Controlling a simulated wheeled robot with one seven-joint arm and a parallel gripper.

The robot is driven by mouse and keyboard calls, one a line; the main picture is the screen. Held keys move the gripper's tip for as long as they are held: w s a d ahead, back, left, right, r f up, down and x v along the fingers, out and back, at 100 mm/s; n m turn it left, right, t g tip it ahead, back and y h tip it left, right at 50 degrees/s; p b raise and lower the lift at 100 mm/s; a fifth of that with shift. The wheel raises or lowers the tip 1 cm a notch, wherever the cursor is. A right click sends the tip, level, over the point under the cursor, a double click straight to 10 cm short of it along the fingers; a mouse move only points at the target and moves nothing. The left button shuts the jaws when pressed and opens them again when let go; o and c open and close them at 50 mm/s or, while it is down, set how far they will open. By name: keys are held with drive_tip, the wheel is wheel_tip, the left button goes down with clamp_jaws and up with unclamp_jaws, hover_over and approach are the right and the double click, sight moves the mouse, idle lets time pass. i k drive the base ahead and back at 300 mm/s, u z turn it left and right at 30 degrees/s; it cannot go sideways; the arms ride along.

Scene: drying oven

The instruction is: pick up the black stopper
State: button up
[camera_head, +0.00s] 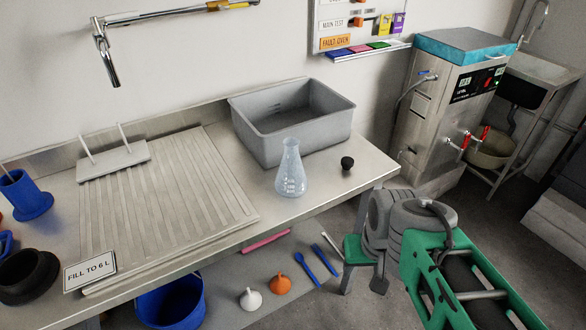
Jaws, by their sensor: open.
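The black stopper (347,163) is small and dark. It sits on the metal bench top near its right end, just right of the glass flask. My gripper (363,286) is in the lower right, below and in front of the bench's right end. Its two fingers point down and stand apart, with nothing seen between them. It is clear of the stopper, and nothing hides the stopper.
A clear conical flask (291,172) stands close left of the stopper. A grey basin (268,143) is behind them. A ribbed drainboard (165,215) fills the bench's middle. A steel unit with a blue top (445,105) stands on the right. Bare bench lies around the stopper.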

sight(347, 162)
drive_tip(key=z, duration=1.1)
drive_tip(key=i, duration=0.6)
drive_tip(key=u, duration=2.4)
